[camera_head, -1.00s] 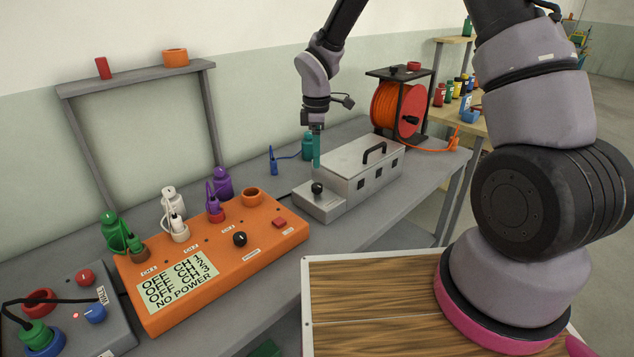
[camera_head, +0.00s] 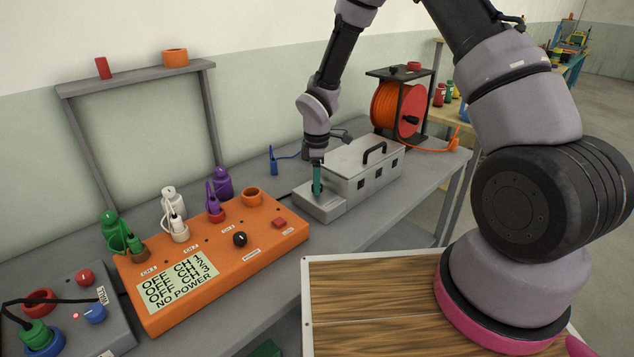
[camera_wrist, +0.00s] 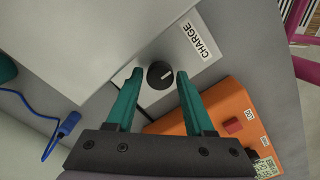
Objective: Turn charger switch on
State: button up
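The charger (camera_head: 352,165) is a grey metal box with a black handle on its lid and a low step at its front left. In the wrist view its black round knob (camera_wrist: 160,75) sits on the step beside a CHARGE label (camera_wrist: 200,40). My gripper (camera_wrist: 154,74) is open, with one teal finger on each side of the knob; I cannot tell whether either touches it. In the head view my gripper (camera_head: 317,190) points down over the step, and its fingers hide the knob.
An orange power box (camera_head: 215,262) with a "NO POWER" display and several plugs stands to the left, close to the charger. A red cable reel (camera_head: 398,105) stands behind the charger on the right. A blue plug (camera_head: 273,160) lies behind. A wooden-topped surface (camera_head: 375,300) is in front.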

grip_shut()
jog(key=shift+m, duration=0.3)
jog(key=m, duration=0.3)
jog(key=shift+m, duration=0.3)
jog(key=m, duration=0.4)
jog(key=shift+m, duration=0.3)
jog(key=m, duration=0.4)
jog(key=shift+m, duration=2.5)
